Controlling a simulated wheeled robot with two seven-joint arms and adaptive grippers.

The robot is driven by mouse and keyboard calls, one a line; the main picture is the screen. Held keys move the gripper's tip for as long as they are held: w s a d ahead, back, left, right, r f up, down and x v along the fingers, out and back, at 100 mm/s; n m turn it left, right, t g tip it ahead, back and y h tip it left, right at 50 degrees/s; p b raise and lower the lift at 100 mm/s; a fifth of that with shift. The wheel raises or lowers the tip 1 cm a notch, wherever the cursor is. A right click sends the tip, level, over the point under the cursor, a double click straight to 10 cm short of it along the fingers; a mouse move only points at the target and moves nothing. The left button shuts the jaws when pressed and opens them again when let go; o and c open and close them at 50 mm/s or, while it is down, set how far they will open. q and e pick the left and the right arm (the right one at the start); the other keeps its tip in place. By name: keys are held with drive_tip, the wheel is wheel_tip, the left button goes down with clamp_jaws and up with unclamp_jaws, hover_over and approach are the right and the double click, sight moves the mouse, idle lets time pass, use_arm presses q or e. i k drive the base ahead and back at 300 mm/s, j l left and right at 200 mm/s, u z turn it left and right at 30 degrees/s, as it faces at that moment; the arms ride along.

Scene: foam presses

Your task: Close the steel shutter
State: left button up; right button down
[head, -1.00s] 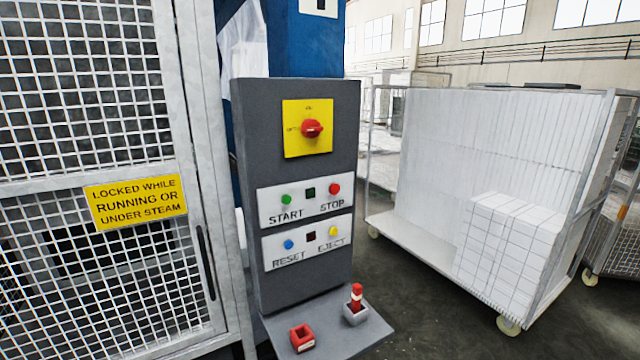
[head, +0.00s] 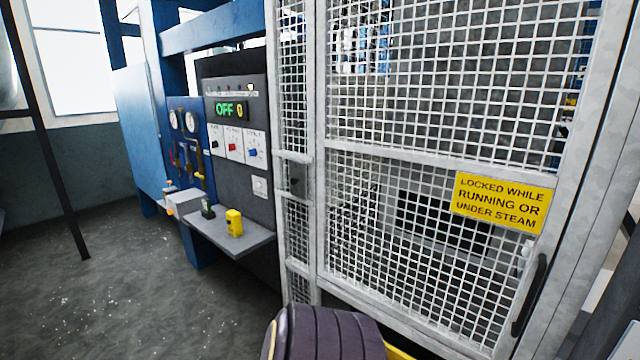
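I cannot make out a steel shutter in the head view. A closed mesh door (head: 323,150) in a grey steel frame fills the right half, with a yellow sign (head: 500,203) reading "LOCKED WHILE RUNNING OR UNDER STEAM". A black handle (head: 529,295) is on the door's right side. Behind the mesh is a dark opening, and its details are hard to see. Neither of my grippers is in view.
Left of the door stands a dark control panel (head: 228,172) showing a green "OFF", with a shelf (head: 250,246) jutting out below it. A yellow block (head: 234,222) stands on the shelf. Gauges (head: 182,120) are on a blue machine. Open floor (head: 100,290) lies at the left.

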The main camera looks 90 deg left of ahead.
sight(298, 171)
drive_tip(key=u, duration=3)
